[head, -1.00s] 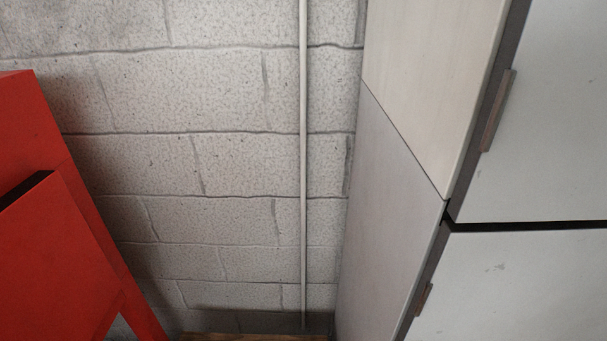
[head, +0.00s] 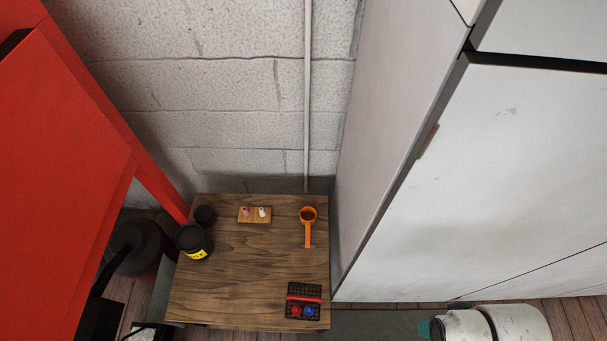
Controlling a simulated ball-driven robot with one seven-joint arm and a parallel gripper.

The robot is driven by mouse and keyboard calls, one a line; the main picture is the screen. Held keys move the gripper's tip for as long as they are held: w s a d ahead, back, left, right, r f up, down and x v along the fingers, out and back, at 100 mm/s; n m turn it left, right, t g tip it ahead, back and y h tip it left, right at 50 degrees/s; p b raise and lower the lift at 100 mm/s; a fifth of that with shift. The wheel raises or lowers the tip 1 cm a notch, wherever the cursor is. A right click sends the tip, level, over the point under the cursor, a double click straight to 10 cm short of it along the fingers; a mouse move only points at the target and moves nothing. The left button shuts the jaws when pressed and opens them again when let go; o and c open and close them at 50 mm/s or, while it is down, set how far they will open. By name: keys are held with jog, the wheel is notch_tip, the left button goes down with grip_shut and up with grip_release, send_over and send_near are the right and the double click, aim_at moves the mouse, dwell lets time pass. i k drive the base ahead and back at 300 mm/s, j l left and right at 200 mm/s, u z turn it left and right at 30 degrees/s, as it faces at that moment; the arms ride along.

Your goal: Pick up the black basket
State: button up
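The black basket (head: 303,290) sits near the front right corner of a wooden table (head: 240,280). It has a red bar across its middle. A red round item and a blue round item show in its front part. The basket is small in this view, so its finer details cannot be told. My gripper is not in view.
A red cabinet (head: 70,150) stands left; a tall white cabinet (head: 520,180) stands right.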

aim_at(288, 297)
jog(key=k+j+u, duration=0.1)
jog(key=k+u, duration=0.3)
jog(key=k, duration=0.75)
